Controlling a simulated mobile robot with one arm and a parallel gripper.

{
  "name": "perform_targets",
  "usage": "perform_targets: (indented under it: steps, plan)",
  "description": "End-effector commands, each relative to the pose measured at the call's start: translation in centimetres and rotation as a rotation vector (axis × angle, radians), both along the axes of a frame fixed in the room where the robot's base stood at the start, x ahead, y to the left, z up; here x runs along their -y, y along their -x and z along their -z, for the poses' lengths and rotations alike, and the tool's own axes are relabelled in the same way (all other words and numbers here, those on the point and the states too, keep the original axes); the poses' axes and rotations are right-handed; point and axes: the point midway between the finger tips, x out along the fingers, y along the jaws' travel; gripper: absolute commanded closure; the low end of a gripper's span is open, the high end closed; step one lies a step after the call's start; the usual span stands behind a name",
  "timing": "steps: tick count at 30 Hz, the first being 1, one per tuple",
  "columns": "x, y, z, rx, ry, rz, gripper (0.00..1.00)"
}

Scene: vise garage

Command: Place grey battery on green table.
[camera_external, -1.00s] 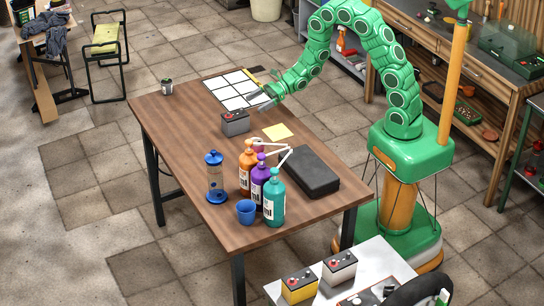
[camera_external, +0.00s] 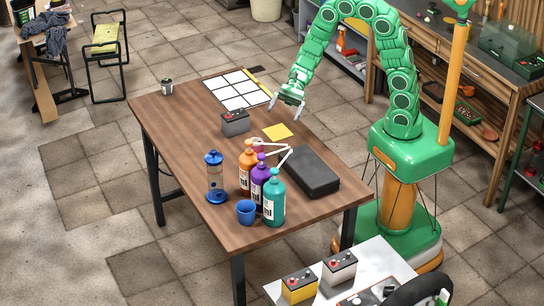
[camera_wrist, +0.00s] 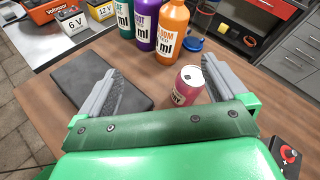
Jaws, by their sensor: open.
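A grey battery (camera_external: 235,122) with a black top stands on the brown table; its top corner shows at the lower right of the wrist view (camera_wrist: 287,154). A paler grey-white battery (camera_external: 339,268) stands on a white surface in the foreground, marked 6 V in the wrist view (camera_wrist: 72,21). A table with a green frame (camera_external: 513,158) is cut off by the right edge of the external view. My gripper (camera_external: 288,106) is open and empty above the brown table's right edge, right of the grey battery and apart from it. Its fingers (camera_wrist: 158,92) show wide apart in the wrist view.
The brown table (camera_external: 180,125) holds several bottles, a black case (camera_external: 313,172), a blue cup (camera_external: 246,211), a yellow note (camera_external: 278,132) and a white grid sheet (camera_external: 238,90). A red can (camera_wrist: 188,86) stands in front of my fingers. A yellow battery (camera_external: 299,287) stands beside the pale one.

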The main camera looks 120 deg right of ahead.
Motion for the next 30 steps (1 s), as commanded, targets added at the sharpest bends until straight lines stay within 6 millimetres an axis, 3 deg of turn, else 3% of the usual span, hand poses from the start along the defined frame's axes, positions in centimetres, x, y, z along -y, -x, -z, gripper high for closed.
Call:
perform_targets:
  steps: [1,6,15,22,30]
  plan:
    - [-2.5,0.3,-0.9,0.009,0.035,-0.079,0.01]
    - [-9.9,3.1,-2.7,0.026,0.149,-0.340,0.01]
    - [-19.1,10.7,-4.4,0.059,0.366,-0.786,0.01]
    - [-22.5,17.4,-5.1,0.090,0.553,-1.111,0.01]
    - [-22.7,24.4,-5.6,0.128,0.797,-1.465,0.01]
